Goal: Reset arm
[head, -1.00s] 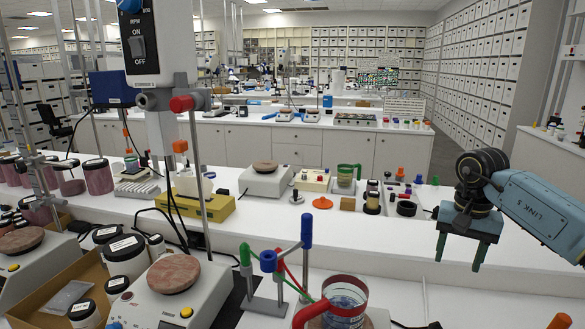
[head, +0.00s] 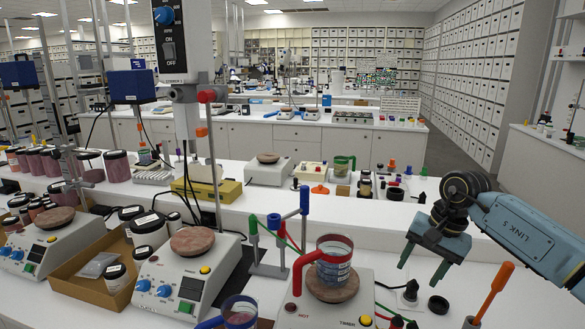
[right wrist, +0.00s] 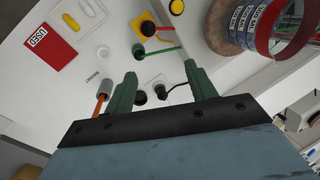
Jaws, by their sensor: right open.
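My right gripper (head: 422,265) is open and empty in the head view, held above the right part of the near bench (head: 470,265). It also shows in the right wrist view (right wrist: 162,88), with its two green fingers apart and nothing between them. A red-rimmed glass beaker (head: 334,262) stands on a hotplate (head: 325,312) to the left of the gripper, apart from it. The beaker also shows at the upper right of the right wrist view (right wrist: 270,28). My left gripper is not in view.
An orange-handled tool (head: 494,290) stands upright to the right of my right gripper. A black ring (head: 438,304) lies below the gripper. A cardboard tray (head: 75,284) with jars and more hotplates (head: 45,246) fill the left. A stand with blue, green and red tubes (head: 272,255) is behind the beaker.

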